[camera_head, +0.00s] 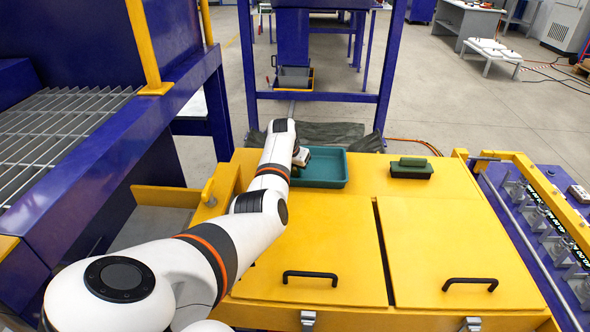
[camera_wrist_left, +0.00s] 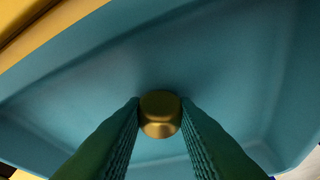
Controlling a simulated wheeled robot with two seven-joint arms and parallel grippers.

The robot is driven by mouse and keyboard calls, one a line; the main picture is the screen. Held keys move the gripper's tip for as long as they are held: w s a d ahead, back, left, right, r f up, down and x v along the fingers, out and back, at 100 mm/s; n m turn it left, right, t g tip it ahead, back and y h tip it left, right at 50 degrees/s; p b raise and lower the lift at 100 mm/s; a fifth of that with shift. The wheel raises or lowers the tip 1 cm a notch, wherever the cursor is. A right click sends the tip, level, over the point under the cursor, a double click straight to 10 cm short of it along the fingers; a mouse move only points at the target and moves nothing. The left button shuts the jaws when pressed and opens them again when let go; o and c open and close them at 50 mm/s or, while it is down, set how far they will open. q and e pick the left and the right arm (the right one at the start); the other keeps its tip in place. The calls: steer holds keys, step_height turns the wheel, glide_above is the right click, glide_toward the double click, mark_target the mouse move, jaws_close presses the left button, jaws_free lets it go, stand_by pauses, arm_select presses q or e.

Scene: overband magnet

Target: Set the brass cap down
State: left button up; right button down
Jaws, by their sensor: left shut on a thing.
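The brass cap (camera_wrist_left: 160,114) is a small round gold-coloured piece between the two green ribbed fingers of my left gripper (camera_head: 302,157), which is shut on it. In the left wrist view, the blue-green inside of the tray (camera_wrist_left: 240,75) fills the space behind the cap. I cannot tell whether the cap touches the tray floor. In the head view the teal tray (camera_head: 333,172) stands on the yellow cabinet top, with my left gripper at its left part. The cap is hidden there. My right gripper is not in view.
Two black handles sit at the cabinet's front. A blue frame (camera_head: 385,70) rises behind. The cabinet top before the tray is clear.

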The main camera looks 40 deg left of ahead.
arm_select(q)
steer(key=shift+f, duration=0.2)
steer(key=o, duration=1)
steer(key=shift+r, duration=0.1)
steer(key=shift+r, duration=0.55)
steer(key=p+v, duration=0.2)
steer(key=v, duration=0.9)
steer(key=shift+s+d+r, duration=0.1)
steer(key=shift+s, duration=0.1)
